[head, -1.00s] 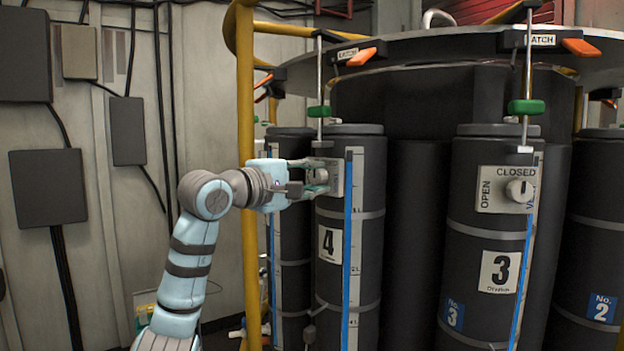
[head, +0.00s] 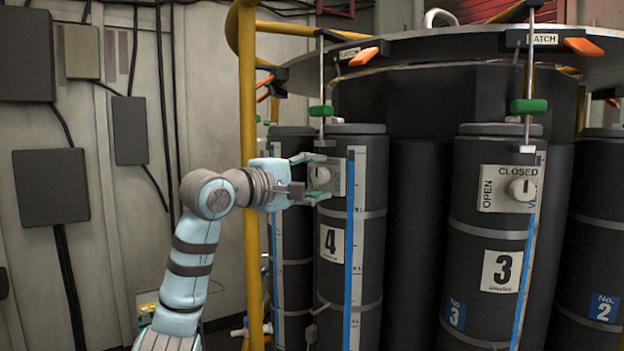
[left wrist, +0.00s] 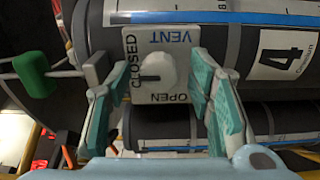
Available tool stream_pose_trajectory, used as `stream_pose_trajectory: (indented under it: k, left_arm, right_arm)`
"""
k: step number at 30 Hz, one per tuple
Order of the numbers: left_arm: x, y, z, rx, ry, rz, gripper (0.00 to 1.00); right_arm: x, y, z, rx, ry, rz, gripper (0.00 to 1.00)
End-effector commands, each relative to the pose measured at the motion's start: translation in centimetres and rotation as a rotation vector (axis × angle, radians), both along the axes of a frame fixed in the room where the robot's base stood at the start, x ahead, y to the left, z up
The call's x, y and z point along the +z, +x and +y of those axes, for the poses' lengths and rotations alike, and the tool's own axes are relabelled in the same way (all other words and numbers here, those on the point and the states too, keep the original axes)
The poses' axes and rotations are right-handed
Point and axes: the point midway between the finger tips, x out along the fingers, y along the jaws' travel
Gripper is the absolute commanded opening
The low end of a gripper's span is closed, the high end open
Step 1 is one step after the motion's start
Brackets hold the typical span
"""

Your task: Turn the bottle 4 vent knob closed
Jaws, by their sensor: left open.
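The bottle 4 vent knob (head: 321,176) is a small white knob on a light plate high on the dark bottle 4 (head: 333,292). In the left wrist view the knob (left wrist: 158,72) sits mid-plate, with CLOSED on the left, VENT above and OPEN below. A dark mark on the knob lies on its left side, towards CLOSED. My left gripper (head: 311,179) is open, its teal fingers spread on either side of the knob with visible gaps. No contact with the knob shows. My right gripper is not in view.
Bottle 3 (head: 490,240) with its own vent knob (head: 522,189) stands to the right. A yellow post (head: 248,110) rises beside my left arm. A green handle (head: 320,111) on a rod hangs just above bottle 4.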

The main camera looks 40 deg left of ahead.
Motion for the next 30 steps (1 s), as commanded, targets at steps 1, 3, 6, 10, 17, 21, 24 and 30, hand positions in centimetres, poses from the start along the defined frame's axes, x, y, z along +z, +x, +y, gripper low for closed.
stream_pose_trajectory:
  k: [1, 3, 6, 10, 17, 21, 24, 30]
  left_arm:
    - [0.0, -0.3, 0.1, 0.003, 0.002, -0.001, 0.48]
    - [0.0, -1.3, 0.2, 0.005, 0.004, -0.001, 0.48]
    - [0.0, -3.4, 0.3, 0.009, 0.008, 0.002, 0.48]
    - [-0.2, -5.8, 0.5, 0.011, 0.007, 0.004, 0.48]
    - [0.0, -7.4, 0.1, 0.002, 0.002, 0.003, 0.48]
    - [0.0, -7.4, 0.0, -0.002, 0.000, 0.002, 0.48]
    - [0.0, -7.4, 0.0, -0.001, 0.000, 0.001, 0.48]
    - [0.0, -7.4, 0.1, -0.001, 0.000, 0.001, 0.48]
  right_arm:
    - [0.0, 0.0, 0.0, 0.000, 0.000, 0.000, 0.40]
    - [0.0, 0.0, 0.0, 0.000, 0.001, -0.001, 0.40]
    - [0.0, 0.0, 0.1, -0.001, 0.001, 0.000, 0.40]
    - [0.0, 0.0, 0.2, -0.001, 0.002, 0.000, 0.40]
    - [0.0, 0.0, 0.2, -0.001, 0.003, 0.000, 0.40]
    - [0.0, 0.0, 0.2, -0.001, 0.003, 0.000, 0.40]
    - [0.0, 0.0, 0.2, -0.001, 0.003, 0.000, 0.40]
    - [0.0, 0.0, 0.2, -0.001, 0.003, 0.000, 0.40]
